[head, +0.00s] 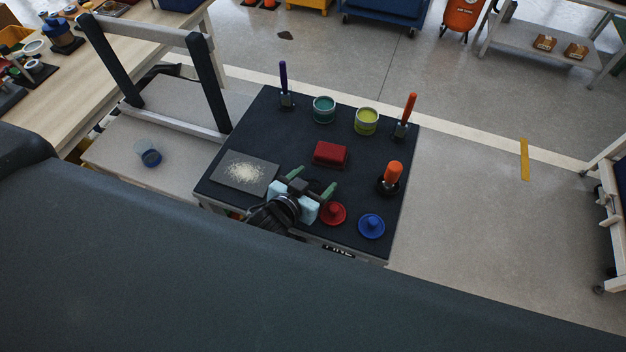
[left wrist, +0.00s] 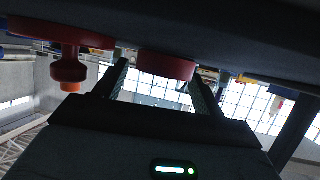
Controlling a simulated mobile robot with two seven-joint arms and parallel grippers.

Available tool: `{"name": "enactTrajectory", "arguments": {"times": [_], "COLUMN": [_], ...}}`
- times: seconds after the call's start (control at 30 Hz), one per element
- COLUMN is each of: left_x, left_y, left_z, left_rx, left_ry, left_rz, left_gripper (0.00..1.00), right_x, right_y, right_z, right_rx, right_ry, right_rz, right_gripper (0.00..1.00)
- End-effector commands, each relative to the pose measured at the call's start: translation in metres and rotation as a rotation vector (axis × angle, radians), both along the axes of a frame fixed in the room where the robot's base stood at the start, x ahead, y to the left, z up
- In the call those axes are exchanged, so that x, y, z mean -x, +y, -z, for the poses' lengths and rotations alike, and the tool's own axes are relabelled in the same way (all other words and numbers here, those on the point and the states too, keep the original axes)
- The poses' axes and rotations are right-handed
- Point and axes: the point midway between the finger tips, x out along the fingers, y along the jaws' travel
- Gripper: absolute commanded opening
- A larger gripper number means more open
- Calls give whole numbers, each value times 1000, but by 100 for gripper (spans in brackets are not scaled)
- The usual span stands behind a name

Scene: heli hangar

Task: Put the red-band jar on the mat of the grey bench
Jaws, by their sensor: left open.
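I cannot make out a jar with a red band in either view. A clear jar with a blue lower part (head: 148,153) stands on a low grey surface (head: 115,150) at the left. A dark-topped table (head: 270,125) is in the middle; I cannot tell whether it is the grey bench or which surface is the mat. My left gripper (head: 312,182) is open and empty over its near part, its fingers toward a red block (head: 331,153). In the left wrist view, the red block (left wrist: 166,67) shows between the open fingers (left wrist: 158,82). My right gripper is not in view.
A frame (head: 155,65) rises at left.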

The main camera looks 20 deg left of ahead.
Motion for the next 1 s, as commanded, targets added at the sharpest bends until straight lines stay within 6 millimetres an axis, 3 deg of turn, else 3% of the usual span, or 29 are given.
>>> {"name": "enactTrajectory", "arguments": {"times": [0.17, 0.27, 0.7, 1.0], "left_x": [0, 10, 83, 107], "left_y": [0, 2, 19, 25], "left_z": [-5, -7, -38, -48], "left_rx": [-1, 0, 1, -1], "left_ry": [-3, 0, 2, 1], "left_rz": [1, 1, 1, 0], "left_gripper": [70, 70, 70, 70], "right_x": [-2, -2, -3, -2], "right_y": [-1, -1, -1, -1], "right_z": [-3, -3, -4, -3], "right_rx": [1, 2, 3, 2], "right_ry": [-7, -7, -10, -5], "right_rz": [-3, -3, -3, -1], "right_gripper": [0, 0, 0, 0]}}
